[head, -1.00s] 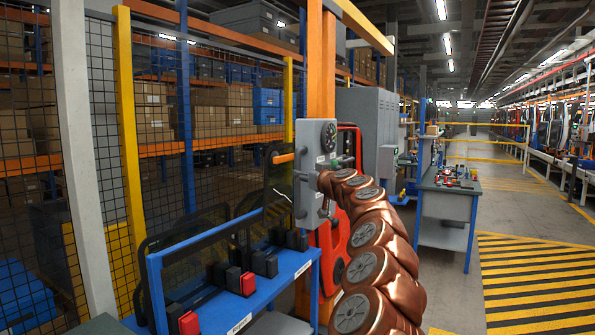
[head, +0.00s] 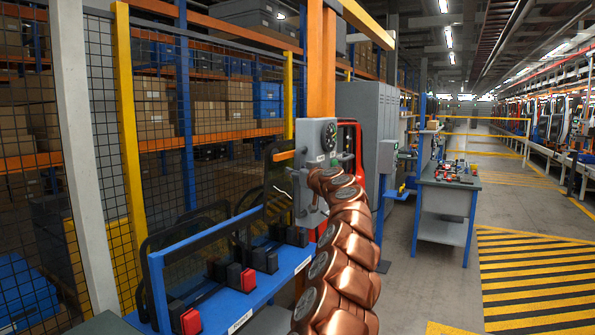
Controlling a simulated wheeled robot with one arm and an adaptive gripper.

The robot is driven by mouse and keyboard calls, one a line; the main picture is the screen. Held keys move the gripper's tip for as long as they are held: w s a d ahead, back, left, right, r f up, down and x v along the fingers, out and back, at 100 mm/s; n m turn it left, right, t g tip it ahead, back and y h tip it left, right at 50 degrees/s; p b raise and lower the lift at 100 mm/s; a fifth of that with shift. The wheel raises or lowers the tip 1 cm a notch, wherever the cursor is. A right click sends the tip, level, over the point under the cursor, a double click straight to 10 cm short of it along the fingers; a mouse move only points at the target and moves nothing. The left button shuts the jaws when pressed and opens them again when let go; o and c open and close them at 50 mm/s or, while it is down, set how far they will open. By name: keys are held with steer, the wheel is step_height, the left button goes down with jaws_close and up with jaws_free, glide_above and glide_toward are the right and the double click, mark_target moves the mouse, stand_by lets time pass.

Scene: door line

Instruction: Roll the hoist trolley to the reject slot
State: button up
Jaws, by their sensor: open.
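My copper-coloured arm reaches up from the bottom centre, and its end is at a grey control box (head: 316,139) with a round black dial on an orange post (head: 321,75). My gripper (head: 311,207) is mostly hidden behind the arm's end. It is open, close to the lower part of the box; I cannot tell whether it touches. A yellow beam (head: 366,24) runs at the top of the post, with a grey part beside it. I cannot make out for certain which part is the hoist trolley. No reject slot can be clearly identified.
A blue rack (head: 268,285) with dark glass panes and black and red blocks stands at lower left. A red door (head: 355,135) is behind the post. Mesh fencing is at left. A workbench (head: 446,184) stands at right, beside open floor with yellow stripes (head: 535,275).

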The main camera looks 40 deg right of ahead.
stand_by(0.3)
jaws_close()
stand_by(0.3)
